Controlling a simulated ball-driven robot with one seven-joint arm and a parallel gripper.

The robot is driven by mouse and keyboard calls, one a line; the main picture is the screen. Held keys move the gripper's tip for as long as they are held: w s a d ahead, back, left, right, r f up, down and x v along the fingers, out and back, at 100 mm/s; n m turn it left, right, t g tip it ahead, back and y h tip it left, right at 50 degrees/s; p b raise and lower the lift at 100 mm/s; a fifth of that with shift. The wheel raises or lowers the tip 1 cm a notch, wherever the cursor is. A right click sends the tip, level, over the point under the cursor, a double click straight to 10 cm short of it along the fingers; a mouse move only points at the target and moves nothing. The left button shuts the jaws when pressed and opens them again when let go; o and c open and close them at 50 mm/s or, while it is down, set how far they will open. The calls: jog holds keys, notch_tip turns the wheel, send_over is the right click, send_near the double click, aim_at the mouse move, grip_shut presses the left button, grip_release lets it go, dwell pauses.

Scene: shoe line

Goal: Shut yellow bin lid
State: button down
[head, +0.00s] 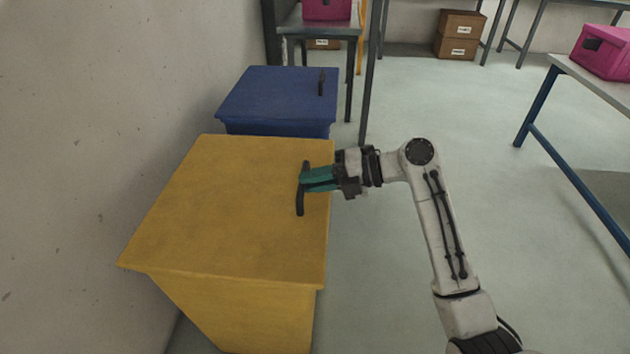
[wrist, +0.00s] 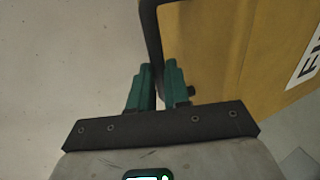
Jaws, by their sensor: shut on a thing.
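The yellow bin (head: 240,318) stands by the wall with its yellow lid (head: 220,210) lying flat across its top, with no gap that I can make out. A black bar handle (head: 300,203) is on the lid near its right edge. My gripper (head: 306,180) reaches in from the right with teal fingers shut on the handle. In the wrist view, my teal fingers (wrist: 155,82) close around the dark handle (wrist: 150,25) beside a yellow surface (wrist: 215,50). The fingers hide part of the handle.
A blue bin (head: 275,100) with a black handle stands just behind the yellow one. The wall (head: 90,110) is close on the left. A table (head: 590,85) with a pink box stands at right. The floor (head: 400,290) around my arm is clear.

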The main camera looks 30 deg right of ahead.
jog(key=shift+s+f, duration=0.15)
jog(key=shift+f, duration=0.55)
jog(key=c, duration=1.1)
grip_release()
jog(key=shift+s+d+r, duration=0.15)
jog(key=shift+d+r, duration=0.2)
jog(key=shift+d, duration=0.05)
jog(key=p+v, duration=0.2)
jog(key=v, duration=0.8)
jog(key=shift+d+f, duration=0.1)
